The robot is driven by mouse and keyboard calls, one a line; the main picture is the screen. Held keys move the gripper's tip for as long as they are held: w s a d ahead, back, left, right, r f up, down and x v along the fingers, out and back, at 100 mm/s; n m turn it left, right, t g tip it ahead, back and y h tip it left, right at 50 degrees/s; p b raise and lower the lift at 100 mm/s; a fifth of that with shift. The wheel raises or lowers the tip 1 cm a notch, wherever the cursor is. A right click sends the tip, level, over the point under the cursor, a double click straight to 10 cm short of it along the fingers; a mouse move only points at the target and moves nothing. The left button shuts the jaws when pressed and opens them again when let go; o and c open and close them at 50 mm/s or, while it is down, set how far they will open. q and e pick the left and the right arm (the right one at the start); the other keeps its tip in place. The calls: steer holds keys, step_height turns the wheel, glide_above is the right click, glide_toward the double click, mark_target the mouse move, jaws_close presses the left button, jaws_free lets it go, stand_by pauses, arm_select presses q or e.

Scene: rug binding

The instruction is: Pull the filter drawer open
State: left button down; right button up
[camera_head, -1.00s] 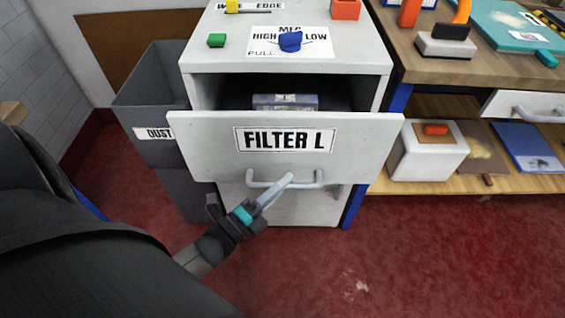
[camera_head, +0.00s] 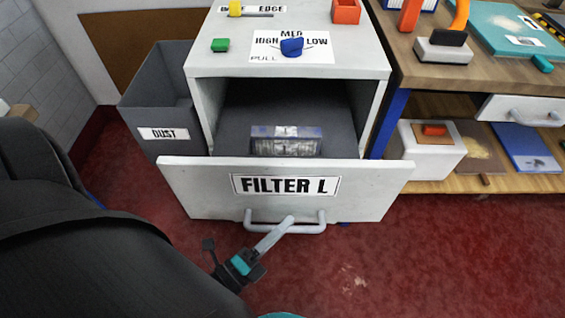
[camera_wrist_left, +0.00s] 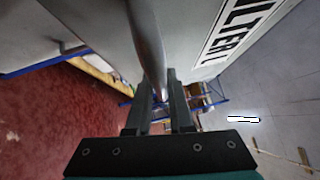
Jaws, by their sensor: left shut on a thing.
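The filter drawer (camera_head: 205,190) has a light grey front with a "FILTER L" label and stands well out of its cabinet (camera_head: 310,60). Its grey bar handle (camera_head: 312,229) runs along the lower front. My left gripper (camera_head: 284,226) is shut on the handle near its middle, below the label. In the left wrist view, the handle (camera_wrist_left: 146,40) runs between the fingers, and the drawer front (camera_wrist_left: 195,25) is beside it. A patterned block-like filter (camera_head: 286,141) lies inside the drawer. My right gripper is not in view.
A grey bin (camera_head: 155,95) marked "DUST" stands to the left. A workbench (camera_head: 400,70) with a lower shelf is to the right. The cabinet top carries a blue knob (camera_head: 291,47) and small colored parts. Red floor is clear in front.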

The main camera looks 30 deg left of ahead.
arm_select(q)
steer(key=c, duration=0.8)
jaws_free()
steer(key=shift+s, duration=0.1)
steer(key=v, duration=1.5)
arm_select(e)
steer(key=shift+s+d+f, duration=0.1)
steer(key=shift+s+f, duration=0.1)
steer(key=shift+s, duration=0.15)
arm_select(q)
steer(key=shift+a+f, duration=0.1)
